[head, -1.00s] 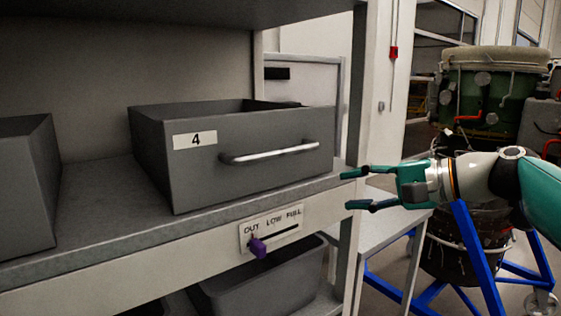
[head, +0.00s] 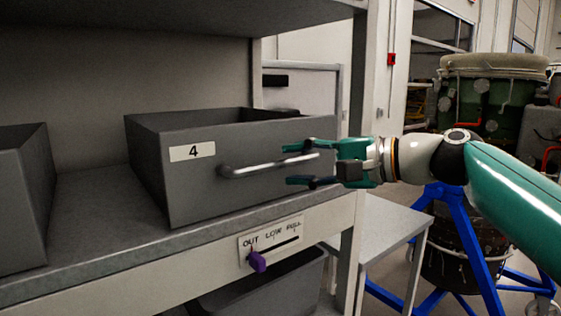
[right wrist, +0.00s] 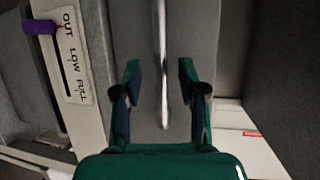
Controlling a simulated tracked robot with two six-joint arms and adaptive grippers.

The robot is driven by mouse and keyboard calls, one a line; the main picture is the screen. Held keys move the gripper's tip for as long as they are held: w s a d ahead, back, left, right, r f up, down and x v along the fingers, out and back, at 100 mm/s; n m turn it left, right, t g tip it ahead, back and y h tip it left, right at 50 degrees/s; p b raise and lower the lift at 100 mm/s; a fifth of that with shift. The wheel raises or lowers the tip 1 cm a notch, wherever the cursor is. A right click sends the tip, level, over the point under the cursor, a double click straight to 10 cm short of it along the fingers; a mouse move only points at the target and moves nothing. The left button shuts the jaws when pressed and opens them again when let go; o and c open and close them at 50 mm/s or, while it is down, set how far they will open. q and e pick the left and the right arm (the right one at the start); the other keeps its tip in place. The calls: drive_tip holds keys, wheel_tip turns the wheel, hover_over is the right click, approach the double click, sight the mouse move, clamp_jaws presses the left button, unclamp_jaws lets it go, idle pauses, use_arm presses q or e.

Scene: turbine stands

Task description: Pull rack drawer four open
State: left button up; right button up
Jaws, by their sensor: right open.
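The grey drawer marked 4 (head: 245,180) sits on the rack shelf in the head view, with a silver bar handle (head: 262,169) across its front. My right gripper (head: 300,165) is open at the right end of the handle, its two fingers one above the other in the picture. In the right wrist view the handle (right wrist: 161,60) runs between the two open fingers (right wrist: 161,85), apart from both. The drawer front fills the middle behind it. My left gripper is not in view.
Below the drawer, the shelf edge carries an OUT LOW FULL label (head: 271,239) with a purple slider (head: 257,261) at OUT. Another grey drawer (head: 22,200) stands to the left. A rack post (head: 372,80) rises at the right, behind my right gripper.

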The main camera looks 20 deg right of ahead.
sight(285, 165)
drive_tip(key=shift+x, duration=1.95)
drive_tip(key=shift+f, duration=0.1)
clamp_jaws()
